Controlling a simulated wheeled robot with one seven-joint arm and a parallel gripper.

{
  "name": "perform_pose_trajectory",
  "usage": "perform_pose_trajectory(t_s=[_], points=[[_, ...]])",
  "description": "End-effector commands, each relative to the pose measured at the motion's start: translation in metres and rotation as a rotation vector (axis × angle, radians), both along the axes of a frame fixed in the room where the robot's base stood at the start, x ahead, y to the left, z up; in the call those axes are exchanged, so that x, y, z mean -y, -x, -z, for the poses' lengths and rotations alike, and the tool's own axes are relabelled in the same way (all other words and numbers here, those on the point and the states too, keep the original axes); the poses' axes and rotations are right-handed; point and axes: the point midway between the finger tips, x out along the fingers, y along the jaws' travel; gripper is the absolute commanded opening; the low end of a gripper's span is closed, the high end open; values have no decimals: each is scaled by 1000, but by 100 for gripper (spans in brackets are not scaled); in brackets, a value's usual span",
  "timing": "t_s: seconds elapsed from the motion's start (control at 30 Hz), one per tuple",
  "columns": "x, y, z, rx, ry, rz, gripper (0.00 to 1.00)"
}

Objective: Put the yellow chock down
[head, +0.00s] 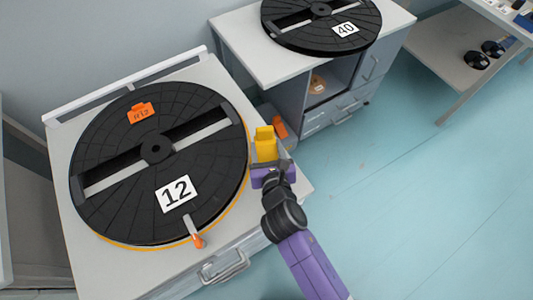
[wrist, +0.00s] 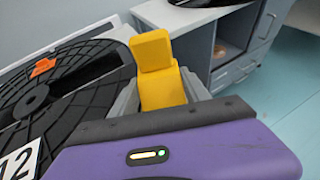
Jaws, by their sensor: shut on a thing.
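The yellow chock (head: 265,144) is at the right edge of the black disc marked 12, over the grey cabinet top. My gripper (head: 268,166) is shut on it. In the wrist view the yellow chock (wrist: 158,70) stands up between the two grey fingers, with its narrower block at the top. Its lower end is hidden behind the purple gripper body (wrist: 165,150). I cannot tell whether the chock touches the cabinet top.
The black disc (head: 120,205) marked 12 covers most of the cabinet top (head: 75,265). An orange tag (head: 142,112) lies on it. An orange-tipped lever (head: 197,240) is at its front rim. An orange object (head: 280,127) is beside the chock. Another disc (head: 300,38), marked 40, stands behind.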

Motion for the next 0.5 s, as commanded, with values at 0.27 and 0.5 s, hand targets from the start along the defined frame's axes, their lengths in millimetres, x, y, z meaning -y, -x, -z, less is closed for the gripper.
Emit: perform_pose_trajectory(t_s=[0.27, 0.5], points=[[0, 0, 33, 0, 0, 0, 0], [0, 0, 32, 0, 0, 0, 0]])
